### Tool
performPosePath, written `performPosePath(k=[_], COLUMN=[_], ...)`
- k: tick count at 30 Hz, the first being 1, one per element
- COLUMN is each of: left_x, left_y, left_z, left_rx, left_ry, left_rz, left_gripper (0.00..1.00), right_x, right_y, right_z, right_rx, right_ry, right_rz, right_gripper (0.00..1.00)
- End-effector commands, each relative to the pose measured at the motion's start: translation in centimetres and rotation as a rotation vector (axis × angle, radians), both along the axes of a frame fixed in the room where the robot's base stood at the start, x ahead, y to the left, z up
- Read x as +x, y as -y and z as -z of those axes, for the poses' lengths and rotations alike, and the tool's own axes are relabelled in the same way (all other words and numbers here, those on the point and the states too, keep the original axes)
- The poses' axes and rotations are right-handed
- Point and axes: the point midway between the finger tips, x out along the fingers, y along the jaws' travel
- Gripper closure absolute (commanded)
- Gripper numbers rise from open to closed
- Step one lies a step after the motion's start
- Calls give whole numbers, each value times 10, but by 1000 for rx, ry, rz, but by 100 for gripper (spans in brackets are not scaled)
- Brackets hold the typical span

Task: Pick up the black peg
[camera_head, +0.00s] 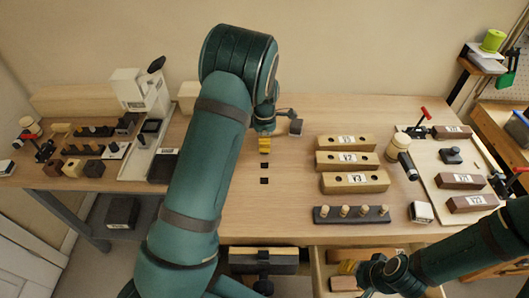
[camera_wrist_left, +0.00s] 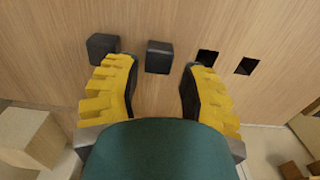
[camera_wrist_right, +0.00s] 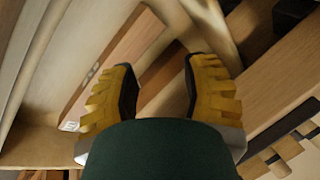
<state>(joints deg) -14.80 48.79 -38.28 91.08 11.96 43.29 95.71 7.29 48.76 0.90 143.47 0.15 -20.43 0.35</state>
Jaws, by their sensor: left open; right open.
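In the left wrist view, two black square pegs stand close together on the wood. One black peg (camera_wrist_left: 159,57) shows between the open fingertips (camera_wrist_left: 158,65), nearer the left finger; no contact shows. The other black peg (camera_wrist_left: 102,47) is just outside the left finger. I cannot make out either peg in the head view, where my left arm and gripper cover part of the bench. My right gripper (camera_wrist_right: 158,63) is open and empty, low by the open drawer.
Two square holes (camera_wrist_left: 207,57) (camera_wrist_left: 245,66) lie in line with the pegs. To the right are wooden blocks (camera_head: 352,182), a dark rack of short pegs (camera_head: 352,215) and a mallet (camera_head: 402,150). Small blocks (camera_head: 94,168) stand at left. An open drawer (camera_head: 318,270) juts out below the bench.

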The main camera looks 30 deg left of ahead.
Motion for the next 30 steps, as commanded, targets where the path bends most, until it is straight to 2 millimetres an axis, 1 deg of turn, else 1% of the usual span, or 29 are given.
performPosePath(k=[1,6,9,14,15,17,18,19,30], left_x=[0,0,0,1,1,0,0,0,0], left_y=[-1,-1,-1,-1,-1,-1,-1,-1,-1], left_z=[10,34,40,39,39,39,39,39,39], left_rx=[0,1,0,0,0,0,0,0,0], left_ry=[-2,-3,-1,0,0,0,0,0,-1], left_rz=[0,0,0,0,0,0,0,0,0], left_gripper=[59,59,59,59,56,77,91,100,100], right_x=[-1,-2,-3,-3,-3,-3,-3,-3,-3], right_y=[0,0,0,0,0,0,0,0,0], right_z=[3,8,9,8,8,8,8,8,9], right_rx=[0,1,2,2,2,2,2,2,2], right_ry=[-2,-5,-7,-7,-7,-7,-7,-7,-7], right_rz=[-2,-4,-5,-5,-5,-5,-5,-5,-5], right_gripper=[53,53,53,53,53,53,53,53,53])
